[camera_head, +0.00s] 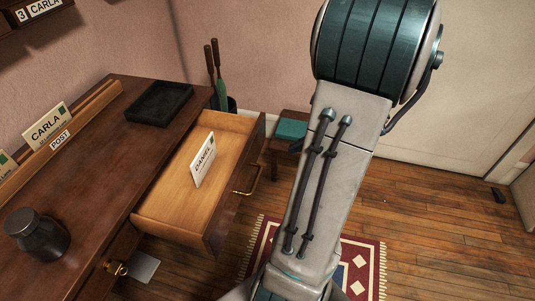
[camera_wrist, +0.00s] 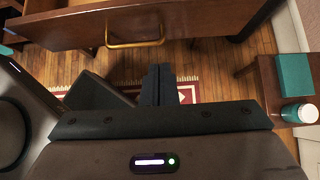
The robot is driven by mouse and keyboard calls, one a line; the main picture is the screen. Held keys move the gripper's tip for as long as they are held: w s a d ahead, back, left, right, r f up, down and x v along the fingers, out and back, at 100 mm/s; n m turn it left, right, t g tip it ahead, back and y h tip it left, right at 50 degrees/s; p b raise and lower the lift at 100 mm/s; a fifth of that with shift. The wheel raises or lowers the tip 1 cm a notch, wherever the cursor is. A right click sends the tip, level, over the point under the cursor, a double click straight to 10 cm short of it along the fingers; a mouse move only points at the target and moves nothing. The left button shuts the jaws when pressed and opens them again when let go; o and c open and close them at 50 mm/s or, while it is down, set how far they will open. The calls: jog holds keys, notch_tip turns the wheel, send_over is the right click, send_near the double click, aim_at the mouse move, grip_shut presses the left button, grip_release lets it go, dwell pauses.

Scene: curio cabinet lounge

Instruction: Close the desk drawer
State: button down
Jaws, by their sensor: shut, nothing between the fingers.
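The desk drawer (camera_head: 165,208) stands pulled out from the dark wooden desk (camera_head: 95,170) in the head view. A white card reading DANIEL (camera_head: 203,160) stands in it. Its brass handle (camera_head: 247,182) is on the drawer front. In the wrist view the drawer front (camera_wrist: 200,18) crosses the top, with the handle (camera_wrist: 135,45) at upper left of centre. My gripper (camera_wrist: 158,72) is shut and empty, apart from the handle and just below it in the picture.
A low side table (camera_wrist: 272,90) with a teal book (camera_wrist: 294,74) and a white-topped cup (camera_wrist: 299,114) stands at the right in the wrist view. A patterned rug (camera_head: 362,258) lies on the wooden floor. A black tray (camera_head: 158,102) and dark jar (camera_head: 37,236) stand on the desk.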

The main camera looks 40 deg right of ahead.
aim_at(249, 160)
jog(key=b+x, duration=0.1)
jog(key=x, duration=0.3)
jog(key=w+r+b+x, duration=0.1)
jog(key=x, duration=0.3)
jog(key=a+b+x, duration=0.1)
jog(key=x, duration=0.3)
jog(key=shift+w+r, duration=0.2)
jog(key=shift+r, duration=0.05)
jog(key=shift+w+a, duration=0.25)
jog(key=shift+w, duration=0.1)
